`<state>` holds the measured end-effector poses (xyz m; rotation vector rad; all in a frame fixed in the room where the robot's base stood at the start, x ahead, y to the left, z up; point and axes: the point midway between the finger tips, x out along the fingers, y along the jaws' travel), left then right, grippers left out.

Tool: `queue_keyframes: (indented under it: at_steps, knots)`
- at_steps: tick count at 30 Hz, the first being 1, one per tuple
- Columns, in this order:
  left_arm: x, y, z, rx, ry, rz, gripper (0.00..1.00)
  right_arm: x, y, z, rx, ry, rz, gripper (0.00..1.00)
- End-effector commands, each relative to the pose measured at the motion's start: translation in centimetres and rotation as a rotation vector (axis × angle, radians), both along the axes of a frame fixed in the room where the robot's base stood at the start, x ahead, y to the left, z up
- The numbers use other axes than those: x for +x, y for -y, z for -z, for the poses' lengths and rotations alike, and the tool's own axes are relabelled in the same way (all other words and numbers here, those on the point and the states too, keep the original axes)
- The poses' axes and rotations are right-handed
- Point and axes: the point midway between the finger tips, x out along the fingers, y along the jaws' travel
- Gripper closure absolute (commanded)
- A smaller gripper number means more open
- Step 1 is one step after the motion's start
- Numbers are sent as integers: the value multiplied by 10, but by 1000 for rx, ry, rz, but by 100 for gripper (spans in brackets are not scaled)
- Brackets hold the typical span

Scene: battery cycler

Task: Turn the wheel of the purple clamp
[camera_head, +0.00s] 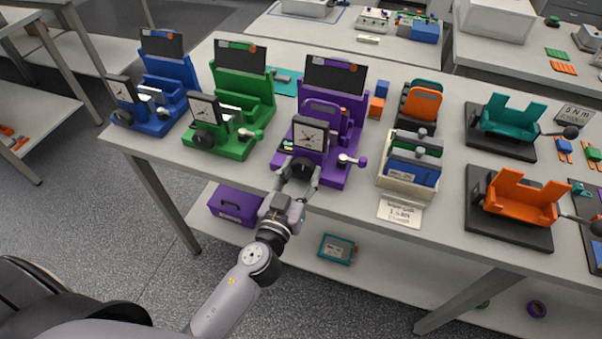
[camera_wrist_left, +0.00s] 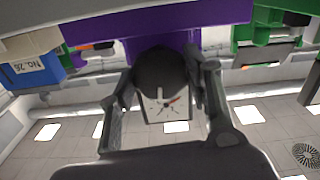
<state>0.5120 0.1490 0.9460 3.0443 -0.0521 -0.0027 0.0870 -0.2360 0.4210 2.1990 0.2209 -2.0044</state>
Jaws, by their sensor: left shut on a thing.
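The purple clamp (camera_head: 332,122) stands near the front edge of the bench, with a square dial gauge (camera_head: 310,135) on its front. Its dark round wheel (camera_head: 304,166) sits just below the dial. My left gripper (camera_head: 300,178) is shut on this wheel from the front, one finger on each side. In the left wrist view the dark wheel (camera_wrist_left: 160,72) lies between the two fingers, with the white dial face (camera_wrist_left: 166,106) behind it. My right gripper is not in view.
A green clamp (camera_head: 240,85) and a blue clamp (camera_head: 165,75) stand to the left. A cream box (camera_head: 396,184) with blue and green packs and a label card (camera_head: 399,212) are to the right. A purple box (camera_head: 236,206) is on the shelf below.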

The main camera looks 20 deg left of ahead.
Motion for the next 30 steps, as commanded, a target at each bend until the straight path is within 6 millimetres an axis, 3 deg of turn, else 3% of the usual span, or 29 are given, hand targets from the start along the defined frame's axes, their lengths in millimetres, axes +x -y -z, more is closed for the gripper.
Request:
queue_keyframes:
  at_steps: [30]
  knots:
    - [0, 0, -1, 939, 33, -1, 83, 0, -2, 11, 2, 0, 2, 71]
